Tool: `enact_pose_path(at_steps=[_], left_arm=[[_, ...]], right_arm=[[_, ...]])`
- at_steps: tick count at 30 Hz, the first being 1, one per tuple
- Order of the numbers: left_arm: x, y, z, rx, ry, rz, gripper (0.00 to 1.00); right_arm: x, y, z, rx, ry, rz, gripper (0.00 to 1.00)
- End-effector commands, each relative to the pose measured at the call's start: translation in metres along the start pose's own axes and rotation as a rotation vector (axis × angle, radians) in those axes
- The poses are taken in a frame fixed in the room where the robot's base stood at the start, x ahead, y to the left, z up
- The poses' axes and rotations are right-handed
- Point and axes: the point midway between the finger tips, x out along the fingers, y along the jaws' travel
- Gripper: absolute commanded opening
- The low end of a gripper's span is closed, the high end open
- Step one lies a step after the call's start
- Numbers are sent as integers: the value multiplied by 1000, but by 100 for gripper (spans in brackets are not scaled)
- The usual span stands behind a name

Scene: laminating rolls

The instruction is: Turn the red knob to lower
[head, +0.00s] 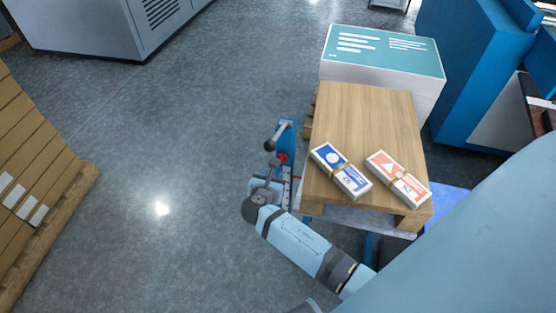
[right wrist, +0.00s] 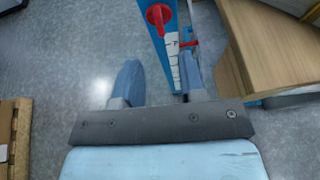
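A red knob (right wrist: 159,14) sits on a blue upright post (right wrist: 160,45) with a white marked scale, at the top of the right wrist view. In the head view the red knob (head: 282,157) is small, on the blue post (head: 287,135) beside the wooden pallet. The knob is beyond the fingertips, not touched. In the head view my right gripper (head: 268,184) is just below the knob. My left gripper is not in view.
A second red part (right wrist: 188,43) sticks out from the post's right side. A dark ball-ended lever (head: 270,145) is on the post.

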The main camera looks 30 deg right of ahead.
Motion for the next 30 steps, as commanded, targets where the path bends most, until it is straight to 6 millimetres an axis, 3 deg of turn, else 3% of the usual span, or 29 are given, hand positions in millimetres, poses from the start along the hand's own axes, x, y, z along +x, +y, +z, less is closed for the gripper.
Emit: enact_pose_path(at_steps=[1, 3, 13, 19, 29, 30], left_arm=[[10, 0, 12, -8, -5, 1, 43], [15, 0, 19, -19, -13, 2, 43], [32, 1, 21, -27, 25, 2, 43], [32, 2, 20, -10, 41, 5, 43], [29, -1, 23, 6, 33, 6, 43], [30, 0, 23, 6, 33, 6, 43]], right_arm=[[15, 0, -7, 3, -3, -1, 37], [28, 0, -7, 2, -3, 0, 37], [81, 0, -5, 2, -1, 1, 37], [94, 0, -2, 2, 0, 1, 37], [95, 0, 0, 2, 1, 1, 37], [95, 0, 0, 2, 1, 1, 28]])
